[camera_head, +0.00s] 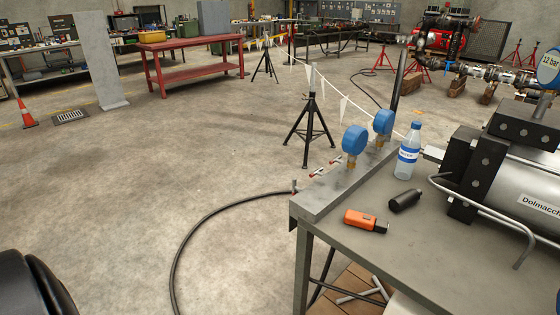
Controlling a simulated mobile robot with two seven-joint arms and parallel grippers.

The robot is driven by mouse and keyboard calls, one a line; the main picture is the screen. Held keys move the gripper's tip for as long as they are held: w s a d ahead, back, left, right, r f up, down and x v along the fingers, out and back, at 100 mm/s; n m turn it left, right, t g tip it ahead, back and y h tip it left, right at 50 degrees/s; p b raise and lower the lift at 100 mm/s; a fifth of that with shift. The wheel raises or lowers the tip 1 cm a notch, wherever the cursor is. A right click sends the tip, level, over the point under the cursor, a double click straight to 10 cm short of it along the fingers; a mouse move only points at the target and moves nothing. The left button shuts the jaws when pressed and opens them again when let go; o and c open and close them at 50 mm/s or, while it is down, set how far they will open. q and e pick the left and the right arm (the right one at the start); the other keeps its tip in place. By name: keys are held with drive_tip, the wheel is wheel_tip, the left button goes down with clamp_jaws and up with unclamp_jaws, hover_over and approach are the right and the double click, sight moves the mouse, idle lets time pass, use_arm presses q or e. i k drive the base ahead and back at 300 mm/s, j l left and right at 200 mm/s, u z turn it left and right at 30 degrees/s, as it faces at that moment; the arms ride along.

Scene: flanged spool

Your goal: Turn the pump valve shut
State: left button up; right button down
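A silver pump cylinder (515,185) with black end blocks lies on the grey metal table (460,225) at the right; its label reads "Dolmacch" before the picture cuts it off. Small valves with red handles (316,173) sit along the raised left edge of the table, beside two blue gauges (355,140). One small fitting (295,186) stands at the corner where a black hose joins. Which of these is the pump valve, and whether it is open or shut, I cannot tell. Neither of my grippers is in view.
An orange tool (365,221), a black cylinder (405,200) and a water bottle (408,152) stand or lie on the table. The black hose (195,225) curves over the floor. A black stand (308,125) holds a flagged rope.

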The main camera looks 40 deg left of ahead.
sight(317, 173)
drive_tip(key=j+u, duration=0.1)
drive_tip(key=j, duration=0.75)
drive_tip(key=i+j+u, duration=0.1)
drive_tip(key=j, duration=0.7)
drive_tip(key=i, duration=0.6)
drive_tip(key=i+j, duration=0.3)
drive_tip(key=j, duration=0.15)
